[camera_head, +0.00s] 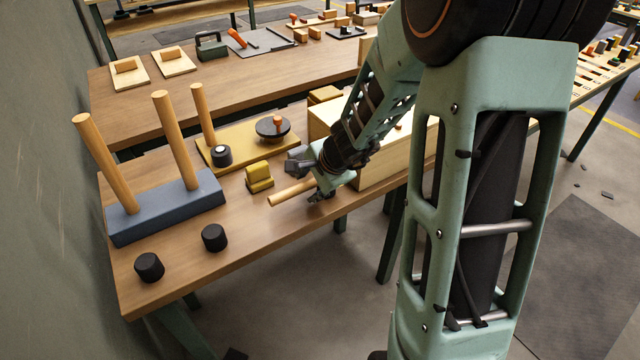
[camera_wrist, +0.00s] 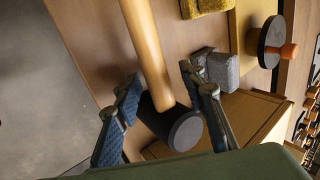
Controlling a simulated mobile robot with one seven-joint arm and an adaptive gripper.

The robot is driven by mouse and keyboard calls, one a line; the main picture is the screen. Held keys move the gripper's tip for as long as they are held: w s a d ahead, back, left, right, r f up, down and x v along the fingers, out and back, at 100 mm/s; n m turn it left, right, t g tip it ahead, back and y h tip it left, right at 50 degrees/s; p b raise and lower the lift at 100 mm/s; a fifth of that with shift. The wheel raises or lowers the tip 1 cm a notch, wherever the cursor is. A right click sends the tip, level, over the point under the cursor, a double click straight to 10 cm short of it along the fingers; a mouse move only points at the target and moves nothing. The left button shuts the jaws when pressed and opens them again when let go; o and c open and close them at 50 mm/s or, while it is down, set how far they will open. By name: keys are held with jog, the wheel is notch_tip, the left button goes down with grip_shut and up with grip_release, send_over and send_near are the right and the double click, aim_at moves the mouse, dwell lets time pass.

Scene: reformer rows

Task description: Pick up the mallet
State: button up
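The mallet lies on the wooden table, with a light wooden handle (camera_head: 290,192) near the front edge. In the wrist view its handle (camera_wrist: 149,50) runs from the top edge down to a dark cylindrical head (camera_wrist: 172,122). My gripper (camera_head: 318,188) is low at the mallet's head end and largely hides the head in the head view. In the wrist view my gripper's fingers (camera_wrist: 160,76) are spread, one on each side of the mallet. Gaps show beside the handle. Whether a finger touches the head is unclear.
A grey block (camera_wrist: 218,67) sits close beside the right finger. A pale wooden box (camera_head: 378,160) stands right of my gripper. A yellow block (camera_head: 259,177), a blue peg base (camera_head: 165,207) and two black cylinders (camera_head: 149,267) (camera_head: 214,237) are to the left. The front-middle tabletop is clear.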

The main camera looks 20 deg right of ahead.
grip_shut()
jog(key=shift+r, duration=0.15)
